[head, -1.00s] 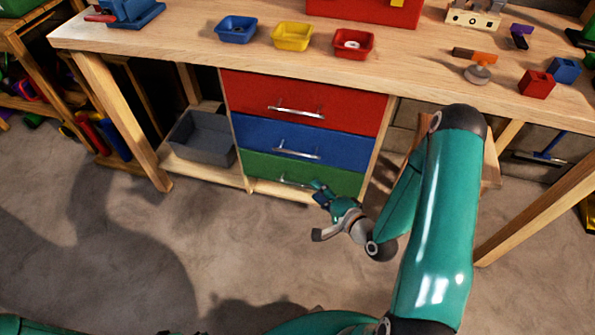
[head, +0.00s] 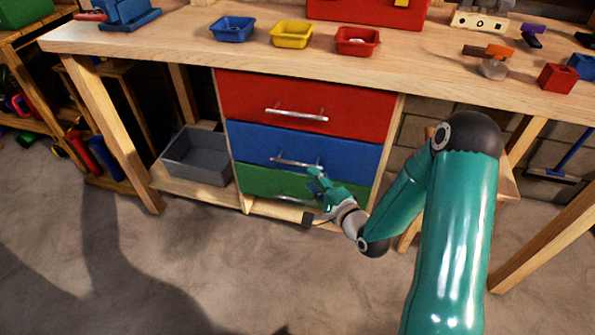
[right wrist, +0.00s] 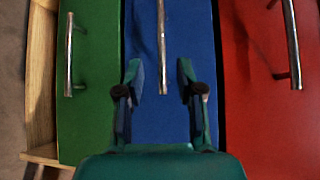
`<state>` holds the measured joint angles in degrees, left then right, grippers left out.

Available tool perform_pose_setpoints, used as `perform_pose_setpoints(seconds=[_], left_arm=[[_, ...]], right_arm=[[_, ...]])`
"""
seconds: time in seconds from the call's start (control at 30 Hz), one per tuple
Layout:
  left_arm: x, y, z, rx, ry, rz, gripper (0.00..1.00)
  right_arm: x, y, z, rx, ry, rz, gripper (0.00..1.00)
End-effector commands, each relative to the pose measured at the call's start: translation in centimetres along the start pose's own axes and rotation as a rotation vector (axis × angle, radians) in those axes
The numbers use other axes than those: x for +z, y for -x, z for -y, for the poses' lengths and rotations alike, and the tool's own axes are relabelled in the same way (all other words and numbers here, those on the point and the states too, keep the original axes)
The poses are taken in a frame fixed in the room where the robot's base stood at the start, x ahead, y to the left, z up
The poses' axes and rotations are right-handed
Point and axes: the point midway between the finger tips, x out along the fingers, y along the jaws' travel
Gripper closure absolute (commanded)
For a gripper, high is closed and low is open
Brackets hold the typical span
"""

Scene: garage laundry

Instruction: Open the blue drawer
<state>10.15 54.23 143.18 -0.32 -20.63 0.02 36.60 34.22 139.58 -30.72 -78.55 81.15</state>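The blue drawer (head: 348,156) is shut, in the middle between a red drawer (head: 345,108) above and a green drawer (head: 262,181) below. Its metal bar handle (head: 297,162) also shows in the right wrist view (right wrist: 162,45). My right gripper (head: 318,183) is in front of the drawers, just below the blue handle in the head view. In the right wrist view my right gripper (right wrist: 161,78) is open, with its fingers apart on either side of the handle's line. The handle's near end lies between or just beyond the fingertips; contact cannot be told. My left gripper is out of view.
The wooden workbench (head: 180,48) overhangs the drawers and carries blue, yellow and red trays. A grey bin (head: 198,160) sits on a low shelf left of the drawers. The floor in front is clear.

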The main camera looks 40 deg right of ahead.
Motion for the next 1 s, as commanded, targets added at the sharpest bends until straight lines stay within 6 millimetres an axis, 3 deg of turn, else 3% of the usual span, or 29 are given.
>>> perform_pose_setpoints(seconds=[0.2, 0.4, 0.83, 0.87, 1.0], left_arm=[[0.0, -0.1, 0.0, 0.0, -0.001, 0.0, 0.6], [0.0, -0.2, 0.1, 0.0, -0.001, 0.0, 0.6], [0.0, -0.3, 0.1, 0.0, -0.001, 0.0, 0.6], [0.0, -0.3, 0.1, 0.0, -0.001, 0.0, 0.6], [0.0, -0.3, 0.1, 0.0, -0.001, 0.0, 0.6]], right_arm=[[0.1, -4.7, 0.1, -0.002, 0.001, 0.002, 0.63], [0.0, -7.4, 0.1, -0.001, 0.001, 0.0, 0.63], [0.0, -8.4, 0.1, 0.001, 0.0, -0.001, 0.63], [0.0, -8.4, 0.1, 0.001, 0.0, -0.001, 0.65], [0.0, -8.4, 0.1, 0.001, 0.0, -0.001, 0.88]])
